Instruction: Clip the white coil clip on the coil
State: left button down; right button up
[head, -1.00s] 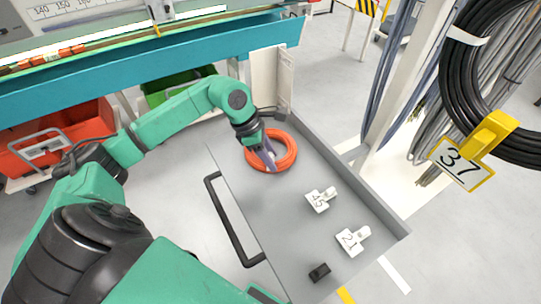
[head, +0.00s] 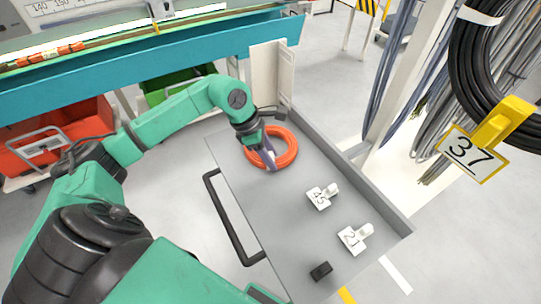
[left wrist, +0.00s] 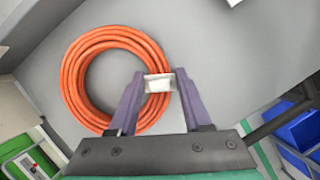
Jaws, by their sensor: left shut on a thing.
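The orange coil (head: 284,158) lies flat at the far end of the grey cart top. It also shows in the left wrist view (left wrist: 77,72). My left gripper (head: 269,160) is at the coil's near left side. In the left wrist view, its two purple fingers (left wrist: 158,88) are shut on a white clip (left wrist: 159,83). The clip sits over the right side of the coil's ring. I cannot tell how fully the clip grips the strands. My right gripper is not in view.
Two white clips with number tags, one marked 45 (head: 321,197) and one marked 21 (head: 354,238), stand on the cart top (head: 262,205). A small black block (head: 320,271) lies near its front. A raised edge runs along the right. A black cable coil with a yellow 37 tag (head: 474,152) hangs at right.

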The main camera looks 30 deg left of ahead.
pick_arm(q)
jog(key=shift+s+f, duration=0.1)
jog(key=shift+f, duration=0.1)
jog(key=c, duration=0.7)
grip_release()
jog(key=o, duration=0.7)
jog(key=shift+r+p, duration=2.3)
jog(key=shift+r, duration=1.35)
jog(key=shift+f, duration=0.1)
